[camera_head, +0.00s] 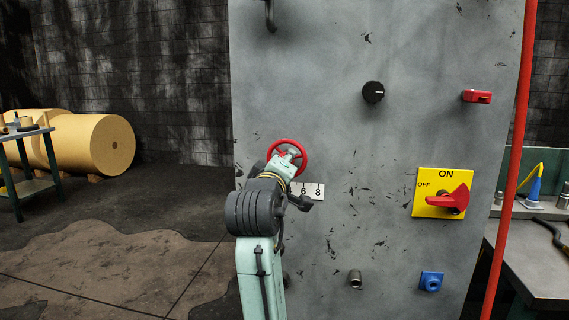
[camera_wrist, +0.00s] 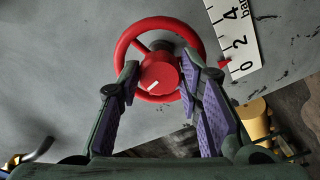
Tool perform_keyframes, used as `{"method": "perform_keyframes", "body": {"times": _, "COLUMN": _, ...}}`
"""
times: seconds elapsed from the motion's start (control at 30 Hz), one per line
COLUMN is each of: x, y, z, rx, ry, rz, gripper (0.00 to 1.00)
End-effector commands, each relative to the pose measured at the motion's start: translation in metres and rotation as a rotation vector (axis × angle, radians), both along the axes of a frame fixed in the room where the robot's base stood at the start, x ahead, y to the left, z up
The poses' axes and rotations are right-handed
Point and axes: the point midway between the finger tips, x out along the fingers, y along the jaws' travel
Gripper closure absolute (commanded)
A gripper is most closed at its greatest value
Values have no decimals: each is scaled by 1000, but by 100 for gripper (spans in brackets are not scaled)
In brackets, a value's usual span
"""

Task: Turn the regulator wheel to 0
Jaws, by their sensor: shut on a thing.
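The red regulator wheel (camera_wrist: 143,25) is on the grey panel, with a round red hub (camera_wrist: 160,72) bearing a white mark. My gripper (camera_wrist: 159,80) is shut on the hub, one finger on either side, inside or over the rim. In the head view the wheel (camera_head: 302,148) shows behind my gripper (camera_head: 287,165). The white scale plate (camera_wrist: 260,40) shows 0, 2, 4 and part of "bar" in the wrist view. A small red pointer (camera_wrist: 224,63) stands at its edge near the 0 end.
On the panel (camera_head: 330,110) are a black knob (camera_head: 373,92), a red handle (camera_head: 477,97), a yellow ON/OFF switch (camera_head: 428,205), a metal stub (camera_head: 355,279) and a blue fitting (camera_head: 431,281). A red pipe (camera_head: 509,160) runs down the right edge. Floor is open at left.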

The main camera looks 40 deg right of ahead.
Motion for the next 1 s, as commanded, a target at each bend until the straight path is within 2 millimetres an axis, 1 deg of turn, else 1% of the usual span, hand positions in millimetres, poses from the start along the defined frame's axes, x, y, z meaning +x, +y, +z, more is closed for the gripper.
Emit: {"method": "perform_keyframes", "body": {"times": 1.0, "x": 2, "y": 2, "z": -2, "rx": 630, "ry": -731, "rz": 0, "gripper": 95}}
